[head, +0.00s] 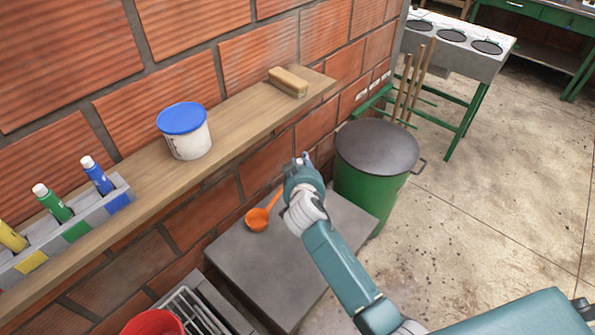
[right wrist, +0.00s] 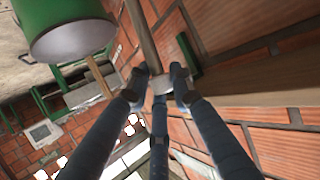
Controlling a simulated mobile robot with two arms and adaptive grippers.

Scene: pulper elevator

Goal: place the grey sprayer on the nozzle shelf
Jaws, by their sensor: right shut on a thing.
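My right gripper (head: 304,163) is in front of the brick wall, below the wooden shelf's right end and left of the green drum. In the right wrist view its fingers (right wrist: 162,84) are closed around a small light grey piece, which I take to be the grey sprayer (right wrist: 163,86). A grey-brown rod runs up from there; I cannot tell whether it belongs to it. In the head view the held thing is mostly hidden by the gripper. The wooden wall shelf (head: 237,98) runs along the wall, clear of the gripper. My left gripper is out of view.
On the shelf are a white tub with a blue lid (head: 185,130), a brush (head: 288,81) and a grey rack (head: 70,233) with coloured bottles. An orange ladle (head: 257,218) lies on a grey block (head: 275,262). The green drum (head: 372,168) stands right; floor beyond is open.

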